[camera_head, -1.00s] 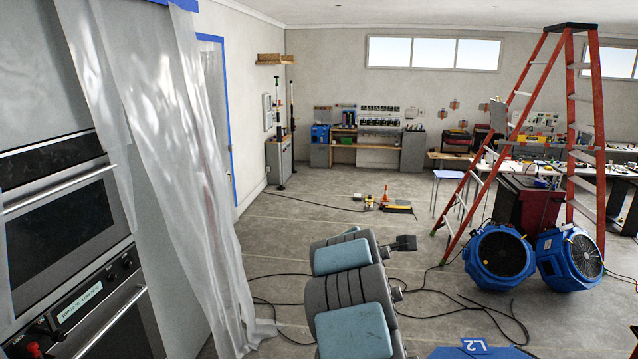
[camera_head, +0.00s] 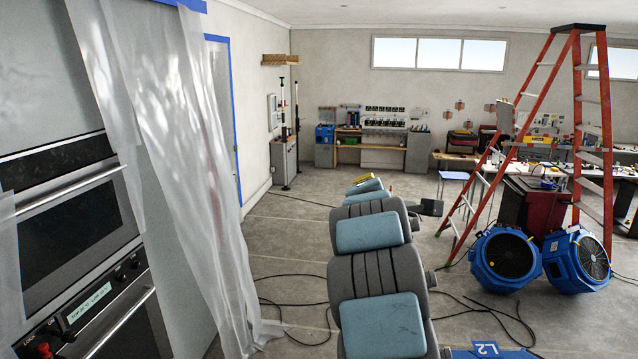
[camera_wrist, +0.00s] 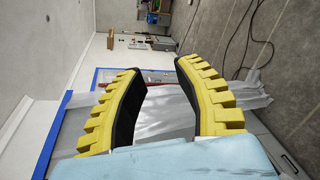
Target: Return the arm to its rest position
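My gripper (camera_wrist: 160,68) shows in the wrist view with two yellow, ridged fingers lined in black. The fingers stand apart with nothing between them, so it is open and empty. A pale blue pad of my arm fills the bottom of that view. In the head view my arm (camera_head: 372,270), grey with blue pads, stretches from the bottom centre away into the room.
Plastic sheeting (camera_head: 195,150) hangs beside the ovens (camera_head: 75,230) at left. A red stepladder (camera_head: 512,130) and blue blowers (camera_head: 505,260) stand at right. Black cables (camera_head: 295,303) lie on the floor. Open floor (camera_head: 300,235) lies left of the arm.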

